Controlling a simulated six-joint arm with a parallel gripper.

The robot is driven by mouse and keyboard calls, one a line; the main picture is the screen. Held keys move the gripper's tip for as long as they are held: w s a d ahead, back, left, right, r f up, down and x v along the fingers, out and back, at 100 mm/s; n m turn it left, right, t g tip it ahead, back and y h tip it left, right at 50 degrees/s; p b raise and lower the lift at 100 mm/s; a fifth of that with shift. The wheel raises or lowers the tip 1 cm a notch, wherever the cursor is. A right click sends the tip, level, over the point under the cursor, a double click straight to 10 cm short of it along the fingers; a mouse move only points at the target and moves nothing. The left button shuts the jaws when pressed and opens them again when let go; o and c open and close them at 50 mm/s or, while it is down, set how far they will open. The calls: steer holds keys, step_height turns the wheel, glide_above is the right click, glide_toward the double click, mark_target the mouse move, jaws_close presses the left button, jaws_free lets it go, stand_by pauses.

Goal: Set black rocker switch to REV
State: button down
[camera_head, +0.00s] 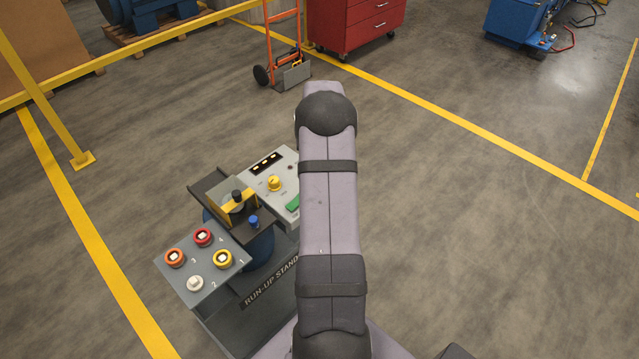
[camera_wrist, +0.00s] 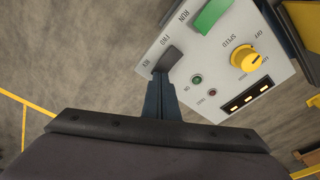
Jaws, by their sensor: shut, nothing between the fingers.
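My gripper (camera_wrist: 160,78) is shut and empty. Its fingertips are at the REV end of the rocker and overlap that end in the picture. I cannot tell whether they press on it or which way the rocker is tilted. In the head view the same panel (camera_head: 259,190) is partly behind my arm, and the switch and my gripper are hidden there.
The panel also bears a yellow speed knob (camera_wrist: 245,58), a green button (camera_wrist: 213,15), two small lamps and a dark strip with several lit windows. In the head view, a grey box (camera_head: 207,276) with several coloured buttons stands at lower left. Open floor lies right.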

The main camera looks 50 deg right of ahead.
steer(key=shift+f+b, duration=0.6)
steer(key=shift+f, duration=0.35)
stand_by(0.8)
steer(key=shift+r, duration=0.15)
step_height(320, 180, up, 7)
steer(key=p, duration=0.5)
stand_by(0.4)
stand_by(0.4)
steer(key=s+a+f+n+g+y, duration=0.2)
steer(key=s+a+f, duration=0.1)
steer(key=s+a, duration=0.45)
steer(key=s+a+f+n+g+y, duration=0.1)
steer(key=s+a+f+n, duration=0.15)
steer(key=s+a, duration=0.5)
steer(key=s+a+r+n, duration=0.2)
steer(key=s+a+r, duration=0.15)
steer(key=a, duration=0.55)
steer(key=s+a+r+n, duration=0.2)
steer(key=a+r, duration=0.2)
steer(key=a, duration=0.5)
steer(key=w+a+r+n+t+h, duration=0.1)
steer(key=w+a+r+n+t, duration=0.1)
steer(key=a, duration=0.4)
step_height(320, 180, up, 3)
steer(key=shift+w+a+f+n, duration=0.1)
steer(key=shift+w+a+n, duration=0.1)
steer(key=shift+w+n, duration=0.8)
